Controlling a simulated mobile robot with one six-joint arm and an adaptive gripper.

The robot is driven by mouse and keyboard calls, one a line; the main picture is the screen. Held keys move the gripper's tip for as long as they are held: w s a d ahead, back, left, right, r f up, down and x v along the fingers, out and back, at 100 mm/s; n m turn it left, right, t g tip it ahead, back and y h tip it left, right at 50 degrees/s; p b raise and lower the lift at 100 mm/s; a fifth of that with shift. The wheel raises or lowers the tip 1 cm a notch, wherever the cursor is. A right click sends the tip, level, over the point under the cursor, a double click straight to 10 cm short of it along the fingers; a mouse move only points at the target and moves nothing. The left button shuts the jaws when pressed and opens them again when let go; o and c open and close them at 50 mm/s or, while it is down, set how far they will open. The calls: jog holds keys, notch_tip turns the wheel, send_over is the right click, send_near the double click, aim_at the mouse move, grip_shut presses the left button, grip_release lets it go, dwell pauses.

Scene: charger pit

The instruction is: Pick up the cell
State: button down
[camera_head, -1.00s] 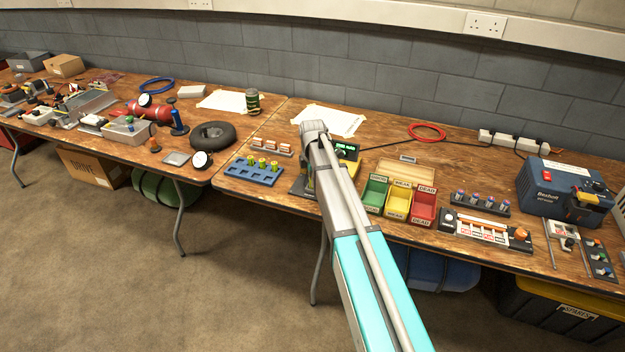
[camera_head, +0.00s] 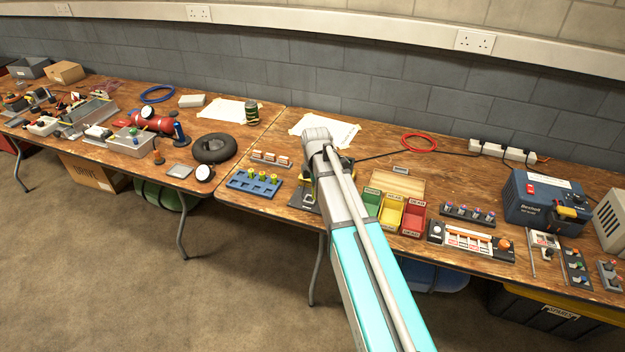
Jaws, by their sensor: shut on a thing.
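My gripper (camera_head: 311,182) is mostly hidden behind my own wrist and arm, over the front part of the right-hand table. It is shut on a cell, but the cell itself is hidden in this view. A blue rack (camera_head: 240,184) lies to the left of my gripper, with several yellow-green cells (camera_head: 262,176) standing in its back row. Its front row of holes looks empty. A dark device with a grey base (camera_head: 300,200) sits under my gripper, largely covered by my arm.
To the right are green (camera_head: 371,203), yellow (camera_head: 391,213) and red (camera_head: 413,220) bins, a dark rack (camera_head: 467,215) with several small cells, a panel with an orange knob (camera_head: 503,244) and a blue box (camera_head: 540,203). A black tyre (camera_head: 213,148) lies on the left table.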

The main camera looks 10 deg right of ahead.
jog(key=s, duration=0.1)
jog(key=s+r+p, duration=0.1)
jog(key=s, duration=0.1)
jog(key=s+r, duration=0.1)
jog(key=s, duration=0.1)
jog(key=shift+s+r+p, duration=0.15)
jog(key=shift+p, duration=0.2)
jog(key=shift+a, duration=0.15)
dwell(0.5)
